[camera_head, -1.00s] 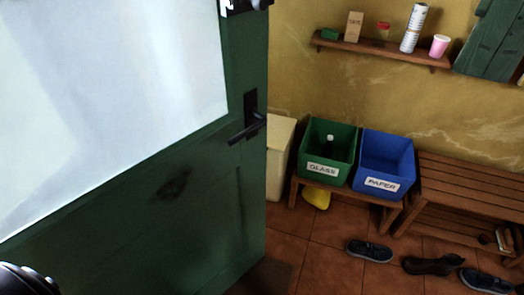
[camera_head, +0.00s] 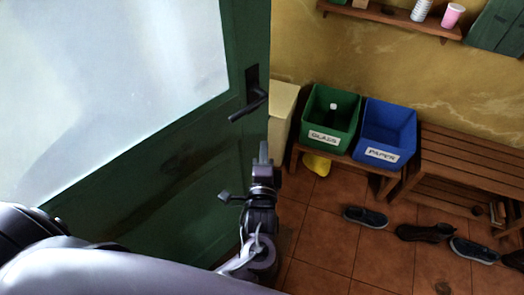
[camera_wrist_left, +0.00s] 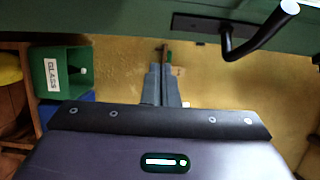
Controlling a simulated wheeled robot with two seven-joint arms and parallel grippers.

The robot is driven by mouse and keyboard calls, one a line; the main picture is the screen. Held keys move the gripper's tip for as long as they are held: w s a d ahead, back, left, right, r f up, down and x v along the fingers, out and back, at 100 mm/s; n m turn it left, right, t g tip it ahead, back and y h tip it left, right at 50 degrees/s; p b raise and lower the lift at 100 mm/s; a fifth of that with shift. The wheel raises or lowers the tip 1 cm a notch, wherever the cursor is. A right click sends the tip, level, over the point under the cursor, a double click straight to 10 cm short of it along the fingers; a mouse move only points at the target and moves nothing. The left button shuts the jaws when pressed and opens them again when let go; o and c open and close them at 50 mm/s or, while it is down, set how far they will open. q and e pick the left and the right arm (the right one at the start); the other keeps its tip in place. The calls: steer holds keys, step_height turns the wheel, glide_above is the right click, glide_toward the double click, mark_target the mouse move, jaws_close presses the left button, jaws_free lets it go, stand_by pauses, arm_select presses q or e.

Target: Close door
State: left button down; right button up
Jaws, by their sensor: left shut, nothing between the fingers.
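The green door (camera_head: 190,165) with a large pale glass pane (camera_head: 110,85) fills the left of the head view and stands open. Its black lever handle (camera_head: 248,106) is near the free edge. My left gripper (camera_head: 263,152) is shut and empty, below the handle and close to the door's free edge; I cannot tell whether it touches the door. In the left wrist view the fingers (camera_wrist_left: 163,85) are together, with the green door (camera_wrist_left: 120,14) across the top and the handle (camera_wrist_left: 262,32) to their upper right. My right gripper is not in view.
A green glass bin (camera_head: 330,118) and a blue paper bin (camera_head: 387,133) stand on a low wooden bench by the wall. A slatted bench (camera_head: 470,160) is at right. Several shoes (camera_head: 425,232) lie on the tiles. Bare floor (camera_head: 325,250) lies right of my arm.

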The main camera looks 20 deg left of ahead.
arm_select(q)
steer(key=x, duration=0.3)
steer(key=a+p+x, duration=0.1)
steer(key=x, duration=0.2)
steer(key=a+x, duration=0.1)
steer(key=x, duration=0.1)
steer(key=shift+a+p, duration=0.15)
steer(key=shift+p, duration=0.25)
steer(key=shift+w+a, duration=0.25)
steer(key=shift+a, duration=0.2)
